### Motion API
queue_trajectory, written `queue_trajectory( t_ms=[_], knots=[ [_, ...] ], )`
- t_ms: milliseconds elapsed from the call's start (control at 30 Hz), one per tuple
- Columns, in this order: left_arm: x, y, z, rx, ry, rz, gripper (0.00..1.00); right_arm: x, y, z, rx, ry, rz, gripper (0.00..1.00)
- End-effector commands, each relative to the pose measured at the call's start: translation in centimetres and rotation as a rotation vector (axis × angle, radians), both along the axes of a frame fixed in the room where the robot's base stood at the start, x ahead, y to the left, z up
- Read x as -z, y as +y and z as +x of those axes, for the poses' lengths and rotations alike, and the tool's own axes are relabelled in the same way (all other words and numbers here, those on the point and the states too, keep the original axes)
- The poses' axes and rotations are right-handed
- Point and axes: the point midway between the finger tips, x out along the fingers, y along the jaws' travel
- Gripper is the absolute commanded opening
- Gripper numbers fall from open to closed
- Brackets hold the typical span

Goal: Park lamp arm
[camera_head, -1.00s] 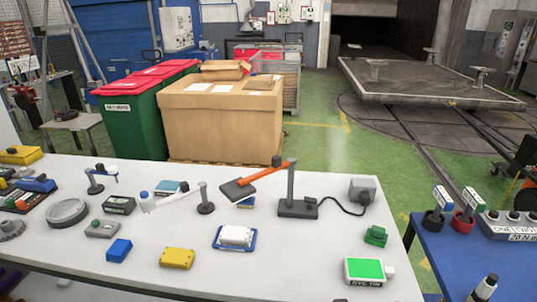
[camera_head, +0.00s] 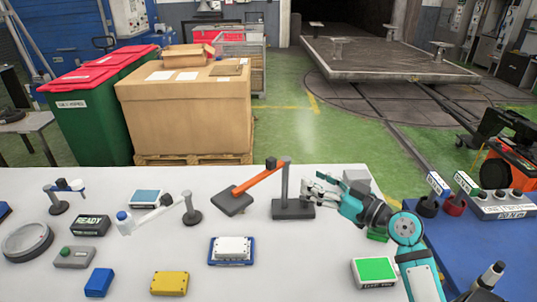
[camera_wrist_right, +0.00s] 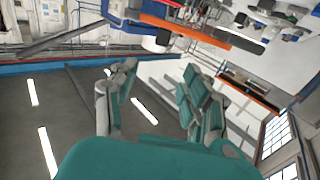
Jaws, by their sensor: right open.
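The orange lamp arm (camera_head: 258,181) runs from the top of a dark upright post (camera_head: 285,182) down left to a flat dark head (camera_head: 232,203). A black knob (camera_head: 271,163) sits near its upper end. The post stands on a dark base (camera_head: 292,210) on the white table. My right gripper (camera_head: 307,190) is open and empty just right of the post; I cannot tell if it touches the post. Its open fingers also show in the right wrist view (camera_wrist_right: 158,82). The grey box behind it is partly hidden. My left gripper is out of view.
Left of the lamp stand a white arm on a short post (camera_head: 190,208) and a smaller blue-and-white one (camera_head: 58,200). A READY box (camera_head: 90,226), white-and-blue block (camera_head: 231,250), yellow block (camera_head: 170,283) and green-screened box (camera_head: 376,271) lie around. A blue table (camera_head: 455,240) adjoins at right.

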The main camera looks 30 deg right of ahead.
Motion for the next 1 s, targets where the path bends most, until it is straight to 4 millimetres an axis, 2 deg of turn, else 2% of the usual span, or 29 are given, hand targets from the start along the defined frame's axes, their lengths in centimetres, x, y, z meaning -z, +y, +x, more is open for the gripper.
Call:
queue_trajectory(
  t_ms=[33,133,267,367,600,800,1000],
  knots=[
    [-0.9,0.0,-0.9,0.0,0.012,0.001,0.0,-0.6,0.3,1.1,-0.001,-0.002,0.004,0.48],
    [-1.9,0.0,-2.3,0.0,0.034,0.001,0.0,-0.7,0.8,3.2,-0.002,-0.002,0.006,0.48],
    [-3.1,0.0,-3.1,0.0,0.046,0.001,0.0,-0.6,1.5,6.1,-0.002,0.0,0.005,0.48],
    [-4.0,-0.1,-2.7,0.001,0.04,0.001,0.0,-0.6,2.0,8.2,-0.001,-0.001,0.005,0.48],
    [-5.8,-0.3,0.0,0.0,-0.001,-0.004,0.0,-0.4,3.1,12.5,-0.002,0.002,0.004,0.48],
    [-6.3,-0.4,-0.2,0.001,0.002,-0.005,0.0,-0.1,3.5,14.2,-0.001,0.003,0.0,0.48],
    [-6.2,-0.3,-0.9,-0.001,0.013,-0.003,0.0,0.0,3.6,14.5,-0.002,0.003,-0.001,0.48]
  ],
)
